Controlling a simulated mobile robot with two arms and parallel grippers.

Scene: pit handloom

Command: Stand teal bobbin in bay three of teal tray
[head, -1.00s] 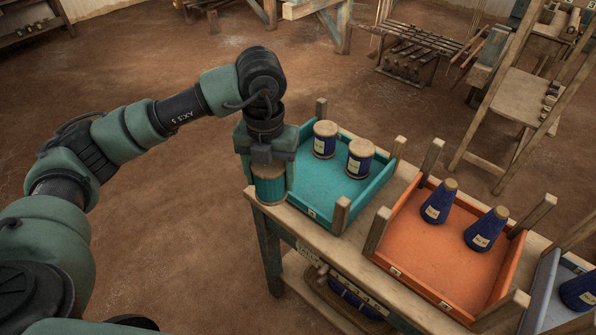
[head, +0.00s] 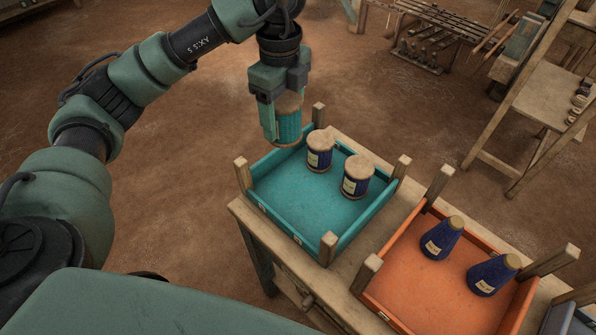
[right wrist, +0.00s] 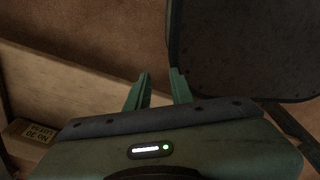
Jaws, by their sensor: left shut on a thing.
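My left gripper (head: 283,118) is shut on the teal bobbin (head: 289,129), a teal-wound spool with pale wooden ends. It holds the bobbin nearly upright by the back left part of the teal tray (head: 305,207); in the picture the bobbin overlaps the tray's back left edge, and it looks raised above it. Two dark blue bobbins with pale labels stand in the tray: one at the back (head: 320,150), one to its right (head: 356,178). The front and left of the tray floor are bare. My right gripper (right wrist: 160,75) shows in the right wrist view, fingers apart and empty.
The tray has wooden corner posts (head: 329,248) and sits on a wooden bench (head: 248,218). An orange tray (head: 408,290) with two blue cones (head: 441,238) stands to the right. A wooden frame (head: 535,105) is farther back right. Brown floor is open at left.

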